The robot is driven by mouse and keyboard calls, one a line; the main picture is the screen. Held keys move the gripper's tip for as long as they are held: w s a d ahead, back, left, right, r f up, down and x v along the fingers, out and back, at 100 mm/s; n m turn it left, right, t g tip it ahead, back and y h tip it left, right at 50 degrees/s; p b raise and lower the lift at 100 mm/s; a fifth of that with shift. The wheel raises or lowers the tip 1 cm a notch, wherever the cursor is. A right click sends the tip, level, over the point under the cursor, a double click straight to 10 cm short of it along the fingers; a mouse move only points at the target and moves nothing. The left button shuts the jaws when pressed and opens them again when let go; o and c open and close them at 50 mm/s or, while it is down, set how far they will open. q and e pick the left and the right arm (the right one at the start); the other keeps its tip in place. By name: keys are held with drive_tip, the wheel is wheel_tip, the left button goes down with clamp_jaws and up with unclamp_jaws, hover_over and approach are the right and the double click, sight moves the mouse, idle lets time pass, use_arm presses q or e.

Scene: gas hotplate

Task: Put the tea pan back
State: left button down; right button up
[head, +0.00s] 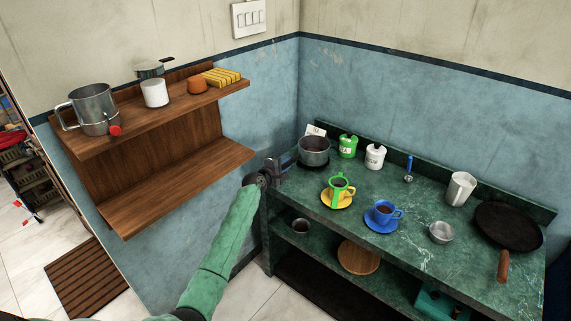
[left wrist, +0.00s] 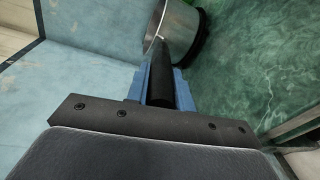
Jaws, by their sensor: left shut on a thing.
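The tea pan (head: 314,151), a silver pot with something dark inside, is at the back left end of the green counter (head: 440,235). My left gripper (head: 279,170) is at its left side, shut on its handle. In the left wrist view, the black handle (left wrist: 162,75) lies between the blue fingers (left wrist: 160,88), and the pan's metal wall (left wrist: 177,28) is just beyond. A dark round edge shows beside the pan's base. I cannot tell whether the pan rests on it or is slightly raised. My right gripper is not in view.
A wooden wall shelf (head: 180,182) has a clear lower board; its upper board holds a metal mug (head: 95,105), a white cup (head: 154,93) and other items. Yellow (head: 336,200) and blue (head: 381,224) saucers with cups, a green canister (head: 348,146) and a frying pan (head: 508,226) stand on the counter.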

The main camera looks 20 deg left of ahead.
use_arm(q)
drive_tip(key=c, duration=1.3)
unclamp_jaws()
drive_tip(key=shift+o, duration=0.5)
drive_tip(key=shift+r, duration=0.15)
